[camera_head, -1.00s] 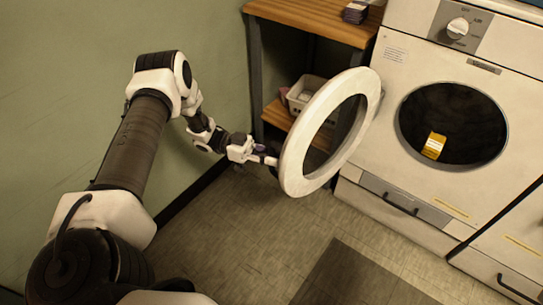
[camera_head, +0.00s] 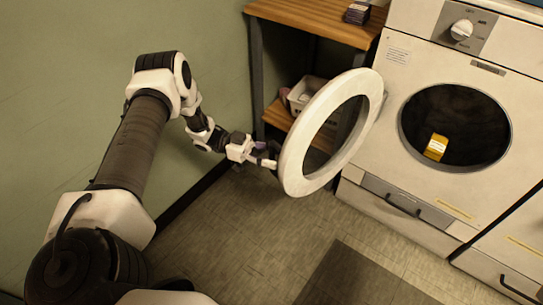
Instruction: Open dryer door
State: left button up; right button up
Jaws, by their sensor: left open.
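The dryer (camera_head: 405,135) stands at the right. Its round white ring door (camera_head: 296,155) is swung wide open to the left, away from the dark drum opening (camera_head: 480,115). My left gripper (camera_head: 268,160) is open at the left edge of the door ring, close to its rim. Whether it touches the rim I cannot tell. A yellow box-like item (camera_head: 435,148) shows inside the drum. My right gripper is not in view.
A wooden shelf unit (camera_head: 310,18) stands against the green wall behind the door, with a white bin (camera_head: 300,95) on its lower shelf. A dark mat (camera_head: 360,275) lies on the floor.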

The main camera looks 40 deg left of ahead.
pick_arm(q)
jog(key=v, duration=1.2)
jog(key=shift+f, duration=0.1)
